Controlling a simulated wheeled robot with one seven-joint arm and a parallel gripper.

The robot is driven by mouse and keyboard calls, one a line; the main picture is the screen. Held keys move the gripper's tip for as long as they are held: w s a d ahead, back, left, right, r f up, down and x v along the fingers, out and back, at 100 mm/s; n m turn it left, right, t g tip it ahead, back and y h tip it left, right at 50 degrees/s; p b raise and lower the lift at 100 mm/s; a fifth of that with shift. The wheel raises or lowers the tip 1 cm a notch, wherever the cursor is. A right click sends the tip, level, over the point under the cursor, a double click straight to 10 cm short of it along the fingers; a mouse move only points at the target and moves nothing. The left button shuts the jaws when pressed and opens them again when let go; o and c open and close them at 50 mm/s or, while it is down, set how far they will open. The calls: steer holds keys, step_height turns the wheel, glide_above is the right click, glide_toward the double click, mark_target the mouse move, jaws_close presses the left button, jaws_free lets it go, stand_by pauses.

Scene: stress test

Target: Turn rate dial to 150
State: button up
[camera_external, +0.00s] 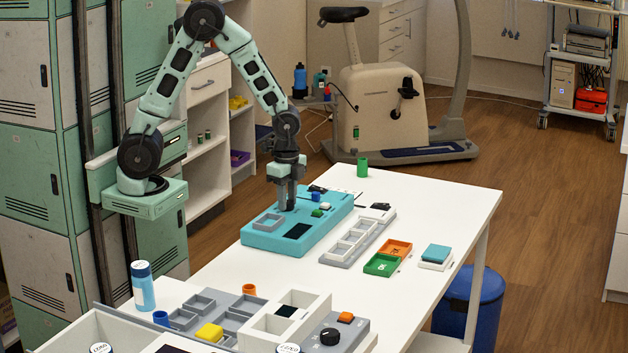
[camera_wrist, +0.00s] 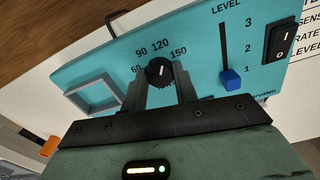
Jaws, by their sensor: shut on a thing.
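The teal panel (camera_external: 268,243) lies flat on the white table, and its face (camera_wrist: 100,78) fills much of the wrist view. Its black rate dial (camera_wrist: 160,70) has a white mark that points up, roughly at the 120 label. The 150 label is up and right of the dial; 60 and 90 are to the left. My gripper (camera_wrist: 160,88) is shut on the dial, one finger on either side, hiding its lower part. In the external view my gripper (camera_external: 288,207) reaches straight down onto the panel, and the dial is hidden.
Right of the dial are a LEVEL slider with a blue knob (camera_wrist: 230,79) near 1 and a black rocker switch (camera_wrist: 279,40). A grey square frame (camera_wrist: 91,97) is to its left.

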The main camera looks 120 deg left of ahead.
steer(key=m+p, duration=0.3)
steer(key=m, duration=0.2)
steer(key=shift+r+m, duration=0.1)
steer(key=shift+m, duration=0.2)
stand_by(0.4)
steer(key=o, duration=1)
step_height(320, 180, up, 17)
steer(key=shift+r+p, duration=0.15)
steer(key=shift+p, duration=0.8)
